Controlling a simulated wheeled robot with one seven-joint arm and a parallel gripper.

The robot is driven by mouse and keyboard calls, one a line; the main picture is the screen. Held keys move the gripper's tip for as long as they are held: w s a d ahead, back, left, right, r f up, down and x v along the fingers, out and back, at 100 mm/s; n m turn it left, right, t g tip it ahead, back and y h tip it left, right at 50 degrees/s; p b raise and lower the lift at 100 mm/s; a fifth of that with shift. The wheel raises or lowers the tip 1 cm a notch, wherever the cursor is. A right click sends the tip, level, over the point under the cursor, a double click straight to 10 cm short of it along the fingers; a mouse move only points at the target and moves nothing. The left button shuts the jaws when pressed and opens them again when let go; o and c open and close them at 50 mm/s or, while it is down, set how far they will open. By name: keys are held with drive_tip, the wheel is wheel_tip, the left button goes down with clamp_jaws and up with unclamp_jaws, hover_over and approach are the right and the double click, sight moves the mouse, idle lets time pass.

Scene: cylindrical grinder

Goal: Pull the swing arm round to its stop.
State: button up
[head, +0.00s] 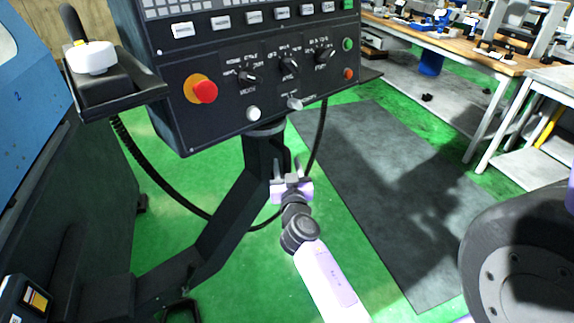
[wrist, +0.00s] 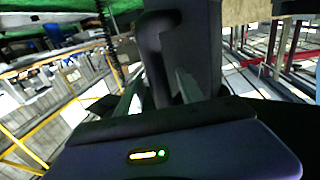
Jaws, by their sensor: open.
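The swing arm (head: 228,210) is a dark angled beam in the head view. It rises from the lower left to a short post under the control panel (head: 225,120). My gripper (head: 284,168) is beside that post, just below the panel, with its two fingers apart and pointing up. In the wrist view my gripper (wrist: 158,82) has a dark rounded bar (wrist: 153,48) between its spread fingers, against a broad dark surface. The bar looks like a handle or part of the swing arm. I cannot tell whether the fingers touch it.
A black cable (head: 160,178) hangs in a loop behind the swing arm. The blue and dark machine body (head: 60,190) stands at left. A grey mat (head: 375,180) lies on the green floor to the right. Workbenches (head: 470,50) stand at the upper right.

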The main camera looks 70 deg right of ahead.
drive_tip(key=shift+c, duration=0.3)
clamp_jaws()
idle(1.1)
